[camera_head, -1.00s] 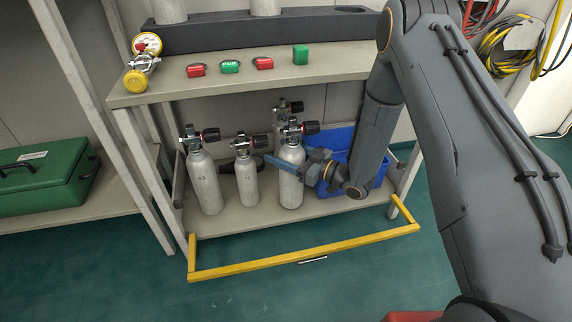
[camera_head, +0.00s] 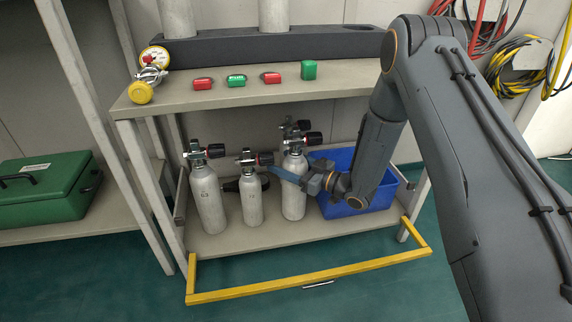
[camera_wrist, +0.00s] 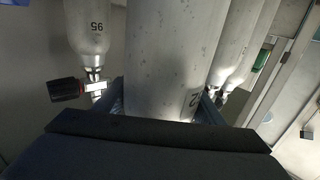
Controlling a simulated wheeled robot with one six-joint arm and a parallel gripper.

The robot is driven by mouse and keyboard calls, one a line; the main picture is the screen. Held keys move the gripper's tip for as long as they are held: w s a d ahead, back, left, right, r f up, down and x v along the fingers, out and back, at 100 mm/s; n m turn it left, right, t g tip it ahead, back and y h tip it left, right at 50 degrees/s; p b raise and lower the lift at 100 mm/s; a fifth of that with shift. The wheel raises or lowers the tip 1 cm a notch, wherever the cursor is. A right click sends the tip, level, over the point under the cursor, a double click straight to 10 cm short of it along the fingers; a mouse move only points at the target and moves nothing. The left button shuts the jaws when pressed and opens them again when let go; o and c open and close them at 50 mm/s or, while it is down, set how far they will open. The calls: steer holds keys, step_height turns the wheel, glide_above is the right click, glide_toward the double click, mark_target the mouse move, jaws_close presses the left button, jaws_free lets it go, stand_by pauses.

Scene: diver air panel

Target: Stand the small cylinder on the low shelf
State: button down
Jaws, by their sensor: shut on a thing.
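The small cylinder (camera_head: 294,203), pale grey with a dark-knobbed valve, is the right one of the front row under the bench. My gripper (camera_head: 287,173) reaches in from the right and is shut around its upper body. In the wrist view the held cylinder (camera_wrist: 165,55) fills the space between the fingers, with part of a number showing. It looks upright. Its base is at or just above the low shelf (camera_head: 272,236); I cannot tell whether it touches. The far finger is partly hidden.
Two similar cylinders, a shorter one (camera_head: 251,200) and another (camera_head: 210,200), stand to the left. Another valve shows behind the held cylinder. A blue bin (camera_head: 350,208) is close on the right. A yellow rail (camera_head: 310,277) spans the shelf front. The bench top (camera_head: 165,108) is overhead.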

mark_target(306, 171)
steer(key=shift+c, duration=2.3)
jaws_free()
steer(key=shift+f, duration=0.1)
steer(key=shift+r, duration=0.2)
steer(key=p+v, duration=0.5)
steer(key=v, duration=0.7)
